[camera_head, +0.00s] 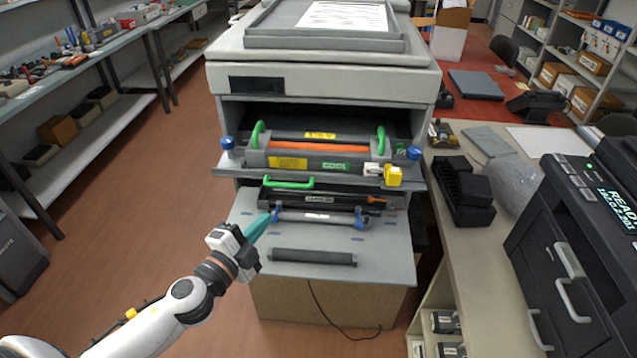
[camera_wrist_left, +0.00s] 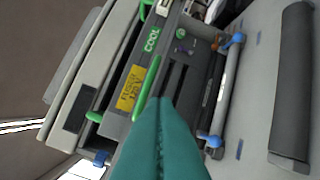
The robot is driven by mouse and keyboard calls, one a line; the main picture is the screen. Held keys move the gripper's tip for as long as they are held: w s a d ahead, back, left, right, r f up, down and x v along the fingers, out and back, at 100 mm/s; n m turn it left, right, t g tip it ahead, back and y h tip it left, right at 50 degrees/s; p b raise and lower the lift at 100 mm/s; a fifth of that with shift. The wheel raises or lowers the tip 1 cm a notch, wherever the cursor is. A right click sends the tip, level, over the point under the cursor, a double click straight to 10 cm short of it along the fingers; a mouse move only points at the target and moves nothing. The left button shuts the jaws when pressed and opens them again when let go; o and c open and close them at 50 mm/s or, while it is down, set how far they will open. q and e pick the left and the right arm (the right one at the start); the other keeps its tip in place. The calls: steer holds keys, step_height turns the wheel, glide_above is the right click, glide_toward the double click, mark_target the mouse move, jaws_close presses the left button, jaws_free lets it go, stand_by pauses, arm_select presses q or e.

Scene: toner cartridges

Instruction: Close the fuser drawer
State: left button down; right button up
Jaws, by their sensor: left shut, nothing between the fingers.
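The fuser drawer (camera_head: 320,161) sticks out of the front of the large grey printer (camera_head: 325,85). It has an orange bar, green handles, blue knobs and a yellow label. In the left wrist view its front (camera_wrist_left: 150,60) shows a "COOL" mark and a yellow fuser label. My left gripper (camera_head: 266,217) has teal fingers and is shut and empty. It is below and left of the drawer, close to the left blue end of a grey roller (camera_head: 318,217). The fingers (camera_wrist_left: 160,105) also show in the left wrist view. I cannot tell whether they touch anything. My right gripper is not in view.
A lowered grey flap (camera_head: 375,263) lies below the drawer, with a dark roller (camera_head: 313,257) on it. A dark unit with a green handle (camera_head: 288,184) sits just under the drawer. A side counter (camera_head: 460,250) with a black printer (camera_head: 585,235) stands on the right.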

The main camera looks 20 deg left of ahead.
arm_select(q)
steer(key=d+r+m+g+h, duration=0.1)
steer(key=d+r+m+h, duration=0.2)
steer(key=m+h, duration=0.25)
steer(key=m+g+p, duration=0.1)
steer(key=m+p, duration=0.2)
steer(key=p, duration=0.2)
glide_toward(333, 178)
steer(key=w+d, duration=0.1)
steer(key=d, duration=0.2)
steer(key=w+b, duration=0.1)
steer(key=w, duration=0.2)
steer(key=shift+w+h, duration=0.15)
steer(key=shift+h, duration=0.2)
steer(key=shift+w+a, duration=0.2)
steer(key=shift+w, duration=0.25)
steer(key=shift+w, duration=0.1)
